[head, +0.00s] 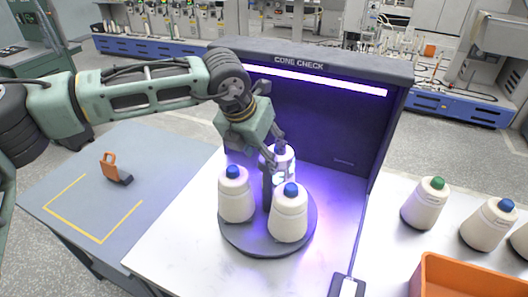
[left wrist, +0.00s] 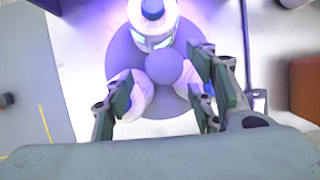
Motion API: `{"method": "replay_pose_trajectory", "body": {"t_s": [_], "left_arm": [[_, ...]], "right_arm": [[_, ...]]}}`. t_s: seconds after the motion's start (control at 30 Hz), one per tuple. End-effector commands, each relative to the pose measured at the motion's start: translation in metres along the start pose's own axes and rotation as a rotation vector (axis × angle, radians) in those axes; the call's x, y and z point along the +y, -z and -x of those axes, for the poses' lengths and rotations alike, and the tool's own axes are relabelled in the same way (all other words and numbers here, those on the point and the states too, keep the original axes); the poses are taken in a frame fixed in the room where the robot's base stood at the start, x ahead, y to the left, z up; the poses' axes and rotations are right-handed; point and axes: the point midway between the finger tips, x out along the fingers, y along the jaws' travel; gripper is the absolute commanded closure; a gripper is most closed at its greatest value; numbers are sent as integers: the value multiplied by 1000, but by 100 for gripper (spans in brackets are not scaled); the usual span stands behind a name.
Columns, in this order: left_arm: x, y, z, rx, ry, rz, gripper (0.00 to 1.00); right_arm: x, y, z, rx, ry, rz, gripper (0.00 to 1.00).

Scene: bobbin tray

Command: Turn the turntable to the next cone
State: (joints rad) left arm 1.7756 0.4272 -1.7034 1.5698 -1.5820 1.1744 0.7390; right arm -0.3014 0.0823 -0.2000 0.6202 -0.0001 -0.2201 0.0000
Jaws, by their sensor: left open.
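The turntable (head: 247,240) is a dark grey disc with a dark centre post (head: 267,192) under the cone-check hood. Two white cones with blue tips stand at its front, one left (head: 236,198) and one right (head: 288,218). A third cone (head: 284,160) stands at the back, lit and partly hidden by my left gripper (head: 274,153). That gripper is open and reaches down over the turntable. In the left wrist view its fingers straddle the post's round top (left wrist: 164,66), apart from it; the back cone (left wrist: 150,28) is ahead and the front cones are partly hidden.
The cone-check hood (head: 330,120) rises close behind the turntable. At right stand a green-tipped cone (head: 424,205), blue-tipped cones (head: 488,226) and an orange bin (head: 470,280). A small orange-and-black tool (head: 115,170) lies on the left table. The white surface left of the turntable is clear.

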Motion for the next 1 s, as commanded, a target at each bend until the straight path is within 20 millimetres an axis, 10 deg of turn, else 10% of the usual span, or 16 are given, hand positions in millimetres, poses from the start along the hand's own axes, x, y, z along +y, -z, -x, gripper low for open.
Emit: {"method": "replay_pose_trajectory", "body": {"t_s": [0.5,1.0], "left_arm": [[-1,0,-24,-1,2,-1,49],[0,0,-24,-1,0,0,93]], "right_arm": [[0,0,8,-1,0,0,60],[-3,2,8,1,3,-1,60]]}}
